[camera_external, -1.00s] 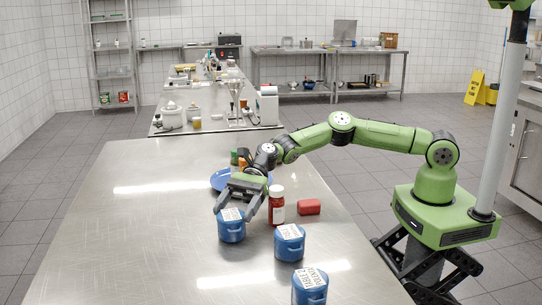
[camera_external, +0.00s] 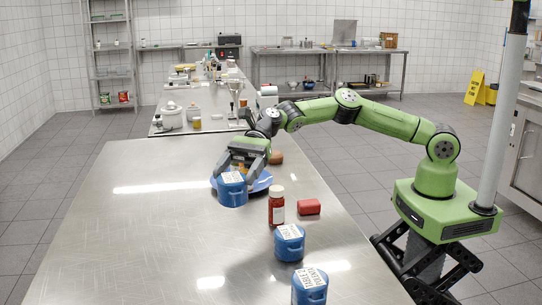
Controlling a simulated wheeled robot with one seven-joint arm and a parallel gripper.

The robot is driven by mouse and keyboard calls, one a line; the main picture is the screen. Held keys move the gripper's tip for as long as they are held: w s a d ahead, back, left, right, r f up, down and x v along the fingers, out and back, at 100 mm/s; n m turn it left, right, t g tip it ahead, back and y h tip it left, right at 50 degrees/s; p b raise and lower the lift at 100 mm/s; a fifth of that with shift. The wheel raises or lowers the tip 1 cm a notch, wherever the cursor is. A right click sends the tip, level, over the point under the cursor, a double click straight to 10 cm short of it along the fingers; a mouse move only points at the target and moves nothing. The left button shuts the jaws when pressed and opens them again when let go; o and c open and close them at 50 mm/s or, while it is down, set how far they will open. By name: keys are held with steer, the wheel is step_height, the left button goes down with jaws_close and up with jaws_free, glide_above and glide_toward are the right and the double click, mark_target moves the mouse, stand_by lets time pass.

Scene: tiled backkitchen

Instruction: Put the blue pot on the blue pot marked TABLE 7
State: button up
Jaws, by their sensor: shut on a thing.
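A blue pot (camera_external: 232,192) with a white label on its lid is in my gripper (camera_external: 243,173). The fingers are shut on it, and it shows upright in front of the blue plate (camera_external: 264,185). Whether it is clear of the table is hard to tell. A second labelled blue pot (camera_external: 290,246) stands nearer the camera, right of the middle of the steel table. A third blue pot (camera_external: 310,291) stands at the bottom edge of the view, partly cut off; its label seems to start with TABLE, but the number is too small to read surely.
A red bottle with a white cap (camera_external: 276,210) stands between the held pot and the second pot. A red block (camera_external: 309,207) lies to its right. A brown roundish thing (camera_external: 276,157) is behind the plate. The left of the steel table (camera_external: 150,225) is clear.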

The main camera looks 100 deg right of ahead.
steer(key=s+a+r+p, duration=0.2)
steer(key=s+a+r, duration=0.1)
steer(key=s+a, duration=0.4)
steer(key=m+t+b, duration=0.1)
steer(key=b, duration=0.2)
glide_above(294, 226)
steer(key=shift+h, duration=0.4)
step_height(294, 226, down, 7)
steer(key=shift+a+f, duration=0.1)
steer(key=shift+p, duration=0.35)
